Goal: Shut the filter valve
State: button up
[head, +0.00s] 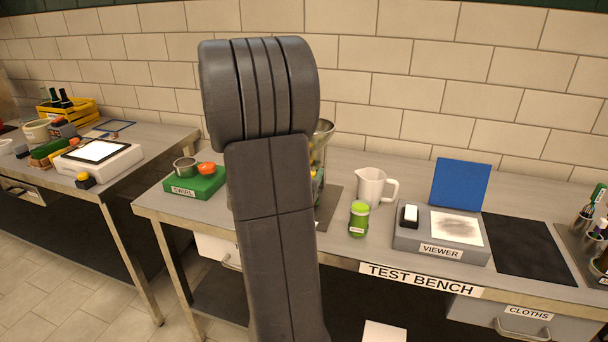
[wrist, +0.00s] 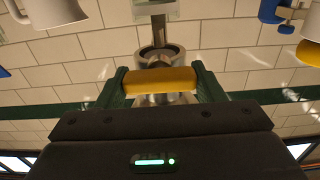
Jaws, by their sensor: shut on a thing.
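In the wrist view, a yellow bar-shaped handle (wrist: 160,79), apparently the filter valve's, lies crosswise between the two green fingers of my gripper (wrist: 160,76). The gripper is shut on it. A round metal fitting (wrist: 160,52) and an upright metal pipe are in line with the handle. In the head view, my arm covers the gripper, the handle and most of the filter stand. Whether the valve stands open or shut cannot be told.
On the test bench (head: 330,250), a green swirl block (head: 194,184) is left of my arm. A black mat (head: 530,248) lies farther right.

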jog(key=o, duration=1)
jog(key=shift+s, duration=0.1)
jog(key=v, duration=1.3)
jog(key=shift+s+a, duration=0.15)
jog(key=shift+s, duration=0.15)
jog(key=x, duration=1.4)
jog(key=shift+s, duration=0.1)
jog(key=shift+s, duration=0.1)
